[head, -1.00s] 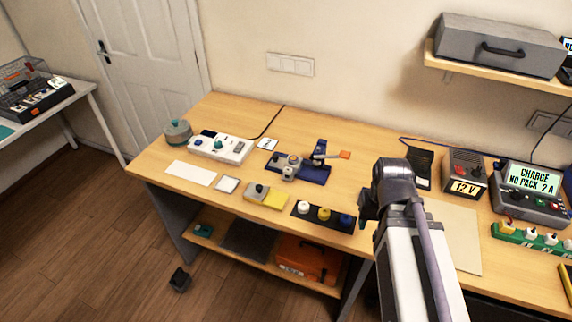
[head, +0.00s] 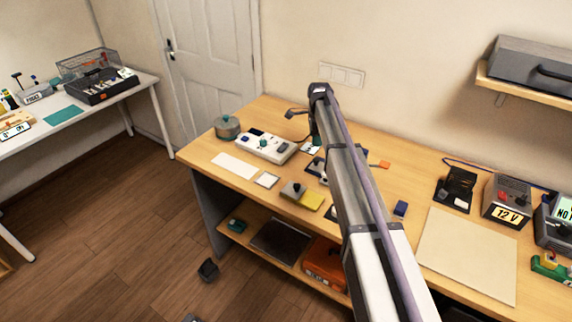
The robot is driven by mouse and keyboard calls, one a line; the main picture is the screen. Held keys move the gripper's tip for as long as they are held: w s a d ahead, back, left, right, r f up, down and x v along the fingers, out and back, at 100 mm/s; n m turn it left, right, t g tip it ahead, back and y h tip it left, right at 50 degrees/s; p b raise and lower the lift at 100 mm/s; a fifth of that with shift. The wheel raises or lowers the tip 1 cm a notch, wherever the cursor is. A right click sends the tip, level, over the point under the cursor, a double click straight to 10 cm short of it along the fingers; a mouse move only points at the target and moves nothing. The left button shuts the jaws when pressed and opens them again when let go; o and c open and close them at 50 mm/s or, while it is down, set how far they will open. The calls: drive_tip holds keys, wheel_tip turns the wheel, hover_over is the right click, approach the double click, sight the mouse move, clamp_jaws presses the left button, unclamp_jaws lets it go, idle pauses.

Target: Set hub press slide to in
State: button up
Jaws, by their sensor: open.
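The hub press, a dark blue base (head: 314,164) with grey fittings, stands on the wooden bench. My arm crosses in front and hides most of it, including its slide, so I cannot tell the slide's position. Its orange handle end (head: 384,164) shows just right of the arm. My gripper (head: 314,136) hangs at the arm's far end, near the back left of the press. It appears to be above the bench, with its jaws open and nothing seen in them. Its fingertips are small and partly hidden, and I see no contact with the press.
A white control box (head: 266,146) and a round grey-green pot (head: 227,127) stand left of the press. A grey-and-yellow block (head: 303,195) lies in front. A 12 V supply (head: 507,200) stands right. A beige mat (head: 467,252) is bare.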

sight(316, 159)
drive_tip(key=shift+s+d+f+b, duration=0.2)
drive_tip(key=shift+d+f+b, duration=0.15)
drive_tip(key=shift+f+b, duration=0.05)
wheel_tip(316, 159, down, 10)
drive_tip(key=b, duration=1)
drive_tip(key=shift+f, duration=0.15)
drive_tip(key=shift+r, duration=0.2)
drive_tip(key=shift+c, duration=0.3)
clamp_jaws()
